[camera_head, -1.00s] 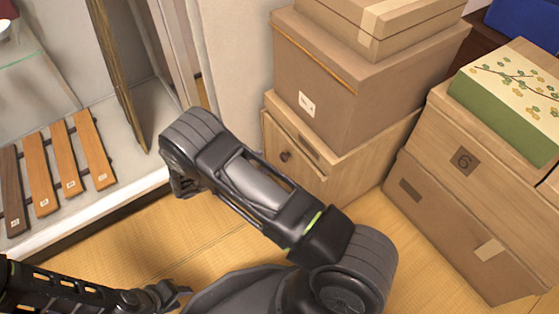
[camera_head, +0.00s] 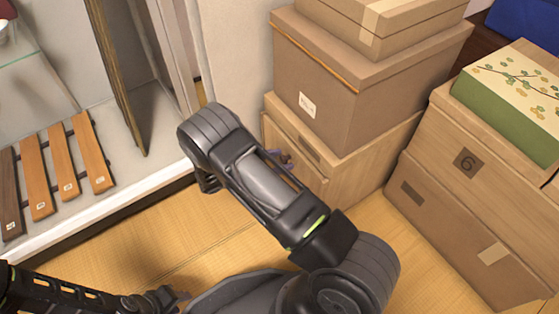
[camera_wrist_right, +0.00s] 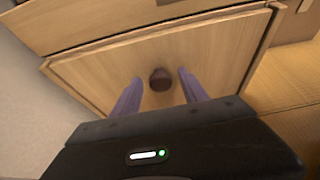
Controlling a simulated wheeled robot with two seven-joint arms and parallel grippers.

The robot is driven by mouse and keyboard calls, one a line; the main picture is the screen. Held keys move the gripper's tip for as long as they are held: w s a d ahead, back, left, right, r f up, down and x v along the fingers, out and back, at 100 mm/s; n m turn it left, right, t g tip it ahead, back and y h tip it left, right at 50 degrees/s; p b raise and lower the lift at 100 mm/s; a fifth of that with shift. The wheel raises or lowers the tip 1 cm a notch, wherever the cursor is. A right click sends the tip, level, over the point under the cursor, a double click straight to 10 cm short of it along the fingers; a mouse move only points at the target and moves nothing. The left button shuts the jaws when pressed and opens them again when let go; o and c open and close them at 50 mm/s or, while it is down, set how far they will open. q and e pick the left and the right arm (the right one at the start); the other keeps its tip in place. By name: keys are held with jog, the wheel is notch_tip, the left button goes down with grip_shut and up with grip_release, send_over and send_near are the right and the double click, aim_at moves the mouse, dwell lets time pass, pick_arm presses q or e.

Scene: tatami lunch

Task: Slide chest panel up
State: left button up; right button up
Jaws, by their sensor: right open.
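The light wooden chest (camera_head: 365,165) stands on the mat under stacked boxes. Its front panel (camera_wrist_right: 215,60) fills the middle of the right wrist view, with a dark round knob (camera_wrist_right: 160,79) at its centre. My right gripper (camera_wrist_right: 160,86) is open, its two purple fingers on either side of the knob with a gap at each side. In the head view, my right gripper's fingertips (camera_head: 283,157) show at the panel, partly behind my arm, and the knob is hidden. My left gripper (camera_head: 172,296) is low at the left, away from the chest; its jaws are unclear.
Brown cardboard boxes (camera_head: 360,75) rest on the chest. Larger boxes marked 6 (camera_head: 500,165) and a green patterned box (camera_head: 510,105) stand at the right. A wall and an alcove with wooden bars (camera_head: 62,162) are at the left. Some tatami floor (camera_head: 190,230) is clear.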

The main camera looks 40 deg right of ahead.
grip_shut()
dwell(0.4)
dwell(0.9)
